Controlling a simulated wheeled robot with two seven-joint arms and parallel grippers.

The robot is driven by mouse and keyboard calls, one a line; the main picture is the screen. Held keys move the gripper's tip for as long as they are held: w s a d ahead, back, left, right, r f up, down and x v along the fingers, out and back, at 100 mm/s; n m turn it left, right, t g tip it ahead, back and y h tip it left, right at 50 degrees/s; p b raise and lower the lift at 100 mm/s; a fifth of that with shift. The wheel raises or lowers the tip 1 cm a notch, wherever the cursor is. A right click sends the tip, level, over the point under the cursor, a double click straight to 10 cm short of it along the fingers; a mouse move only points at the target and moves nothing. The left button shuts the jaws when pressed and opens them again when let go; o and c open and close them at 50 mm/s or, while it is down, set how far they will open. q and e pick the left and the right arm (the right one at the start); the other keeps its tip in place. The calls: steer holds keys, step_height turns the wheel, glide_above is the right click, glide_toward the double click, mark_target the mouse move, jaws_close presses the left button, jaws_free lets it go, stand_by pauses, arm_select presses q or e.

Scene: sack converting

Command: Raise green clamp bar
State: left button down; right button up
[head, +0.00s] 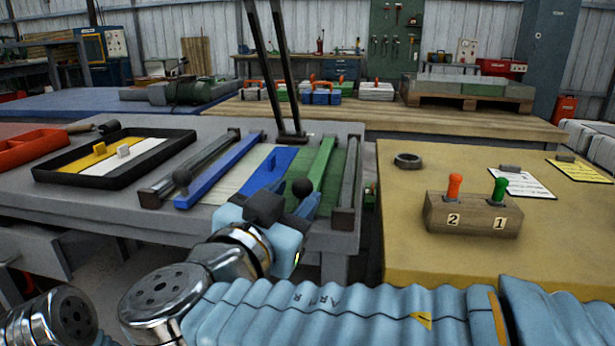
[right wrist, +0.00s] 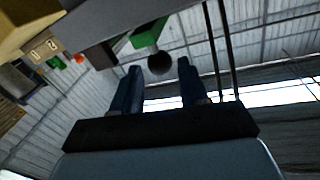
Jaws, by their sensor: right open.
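The green clamp bar (head: 322,163) lies low across the grey table, over a green sheet. A dark ball knob (head: 302,187) is at its near end. My right gripper (head: 291,197) is open at that knob, its blue fingers on either side in the head view. In the right wrist view the ball knob (right wrist: 160,63) shows just beyond and between the spread fingertips (right wrist: 159,70), with the end of the green bar (right wrist: 148,36) behind it. I cannot tell whether the fingers touch the knob. My left gripper is not in view.
A blue clamp bar (head: 222,172) with its own ball knob (head: 182,178) lies to the left. A black tray (head: 105,182) stands further left. Two tall black bars (head: 277,70) rise behind the clamps. A switch block (head: 472,213) sits on the yellowish table (head: 410,245) at right.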

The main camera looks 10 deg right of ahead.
mark_target(308, 183)
steer(key=x, duration=0.6)
steer(key=shift+p, duration=0.35)
jaws_close()
